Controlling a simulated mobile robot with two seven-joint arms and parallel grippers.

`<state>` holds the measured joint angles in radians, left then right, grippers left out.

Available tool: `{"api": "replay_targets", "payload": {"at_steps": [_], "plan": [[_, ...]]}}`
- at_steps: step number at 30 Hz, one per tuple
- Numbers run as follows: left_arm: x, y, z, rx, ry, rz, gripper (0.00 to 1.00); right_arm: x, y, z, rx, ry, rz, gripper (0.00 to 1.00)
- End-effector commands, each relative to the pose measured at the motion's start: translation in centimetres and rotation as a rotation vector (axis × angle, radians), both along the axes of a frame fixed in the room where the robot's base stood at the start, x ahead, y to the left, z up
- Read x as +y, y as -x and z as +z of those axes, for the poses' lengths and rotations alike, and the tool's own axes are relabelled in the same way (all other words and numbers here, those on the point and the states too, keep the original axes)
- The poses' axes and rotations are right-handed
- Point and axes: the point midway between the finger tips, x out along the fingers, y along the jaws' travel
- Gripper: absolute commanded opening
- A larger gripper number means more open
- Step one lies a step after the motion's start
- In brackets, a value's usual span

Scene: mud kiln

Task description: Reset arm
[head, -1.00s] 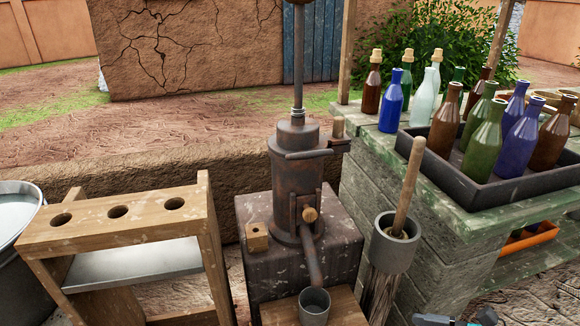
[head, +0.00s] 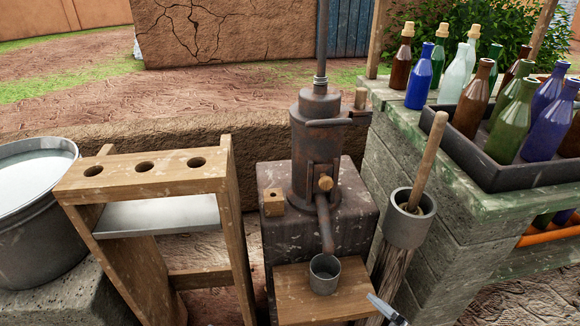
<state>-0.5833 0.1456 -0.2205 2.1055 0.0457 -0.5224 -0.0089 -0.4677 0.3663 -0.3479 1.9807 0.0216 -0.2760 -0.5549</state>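A small part of what looks like my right gripper (head: 386,309) shows at the bottom edge of the head view, right of the small wooden table (head: 285,297). Only a slim grey, pointed piece is in the picture, so its opening and anything between its fingers are hidden. My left gripper is not in view. A grey metal cup (head: 324,275) stands upright on the small table, under the spout (head: 325,225) of the rusty metal still (head: 305,145).
A wooden rack (head: 140,178) with three holes and a metal bucket (head: 35,190) stand at left. A grey cup-shaped holder with a wooden-handled tool (head: 428,160) sits on a post. At right, a stone counter (head: 400,125) carries several bottles and a dark tray (head: 475,160).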

Motion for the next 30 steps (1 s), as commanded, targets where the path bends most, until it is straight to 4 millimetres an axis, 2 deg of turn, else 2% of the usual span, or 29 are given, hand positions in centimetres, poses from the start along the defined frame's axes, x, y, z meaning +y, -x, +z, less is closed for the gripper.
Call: {"api": "replay_targets", "payload": {"at_steps": [1,7,8,9,13,17,21,24,30], "plan": [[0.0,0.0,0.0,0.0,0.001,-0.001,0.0,0.1,0.4,0.2,0.079,-0.121,-0.098,0.99],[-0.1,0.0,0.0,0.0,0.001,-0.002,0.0,-0.7,2.2,0.3,0.365,-0.557,-0.479,0.99],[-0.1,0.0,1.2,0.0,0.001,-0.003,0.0,-1.0,2.4,1.3,0.382,-0.582,-0.507,0.99],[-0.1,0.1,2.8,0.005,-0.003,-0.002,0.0,-1.2,2.4,2.9,0.372,-0.563,-0.497,0.99],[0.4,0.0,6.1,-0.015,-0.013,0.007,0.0,-1.9,2.6,5.4,0.364,-0.547,-0.507,0.99],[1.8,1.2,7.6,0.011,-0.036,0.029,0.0,-2.6,3.0,8.2,0.358,-0.535,-0.519,0.99],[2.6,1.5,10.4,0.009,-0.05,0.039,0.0,-3.4,3.5,10.8,0.35,-0.522,-0.531,0.99],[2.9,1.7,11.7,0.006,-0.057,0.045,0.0,-3.8,3.7,12.0,0.345,-0.515,-0.537,0.99],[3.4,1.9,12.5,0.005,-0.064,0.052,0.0,-4.3,4.0,12.8,0.34,-0.508,-0.543,0.99]]}}
